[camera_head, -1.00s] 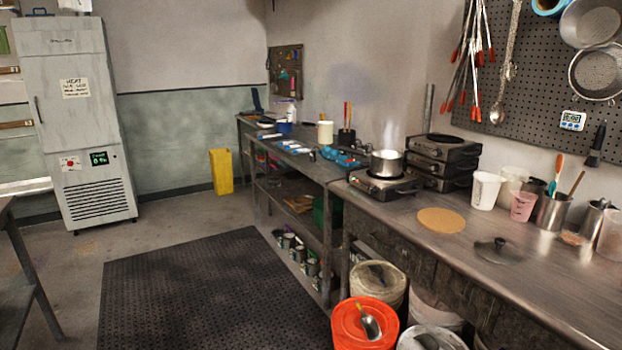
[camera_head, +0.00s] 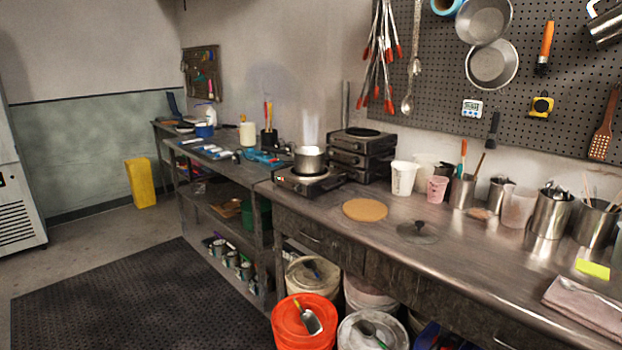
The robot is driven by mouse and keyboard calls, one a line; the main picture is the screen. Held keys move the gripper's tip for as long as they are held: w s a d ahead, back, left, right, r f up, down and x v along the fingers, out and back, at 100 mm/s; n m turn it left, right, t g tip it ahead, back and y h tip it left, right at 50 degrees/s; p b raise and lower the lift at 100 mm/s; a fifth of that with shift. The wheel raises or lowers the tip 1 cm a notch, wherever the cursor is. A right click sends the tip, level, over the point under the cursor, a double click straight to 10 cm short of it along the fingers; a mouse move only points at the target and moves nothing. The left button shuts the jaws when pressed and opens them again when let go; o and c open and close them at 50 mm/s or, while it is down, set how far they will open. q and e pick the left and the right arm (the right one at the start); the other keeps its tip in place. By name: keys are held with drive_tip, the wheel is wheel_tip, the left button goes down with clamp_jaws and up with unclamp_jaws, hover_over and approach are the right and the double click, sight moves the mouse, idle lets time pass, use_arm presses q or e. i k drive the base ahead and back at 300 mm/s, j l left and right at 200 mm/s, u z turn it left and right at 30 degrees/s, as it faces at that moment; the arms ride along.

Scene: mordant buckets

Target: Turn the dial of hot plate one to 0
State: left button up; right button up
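A small hot plate (camera_head: 308,181) sits on the metal bench, left of the stacked hot plates. A steaming metal pot (camera_head: 309,160) stands on it. Its front faces the room, but its dial is too small to make out clearly. Several more hot plates are stacked (camera_head: 361,155) just behind and to the right of it. I cannot tell from labels which one is hot plate one. Neither of my grippers is in view.
The metal workbench (camera_head: 465,240) runs along the wall, with a cork mat (camera_head: 365,210), a pot lid (camera_head: 417,232) and cups on it. Buckets, including an orange one (camera_head: 304,322), stand beneath its front edge. A dark floor mat (camera_head: 140,305) lies in open floor to the left.

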sight(297, 188)
drive_tip(key=i+j, duration=0.85)
drive_tip(key=i, duration=0.15)
drive_tip(key=j+u, duration=0.05)
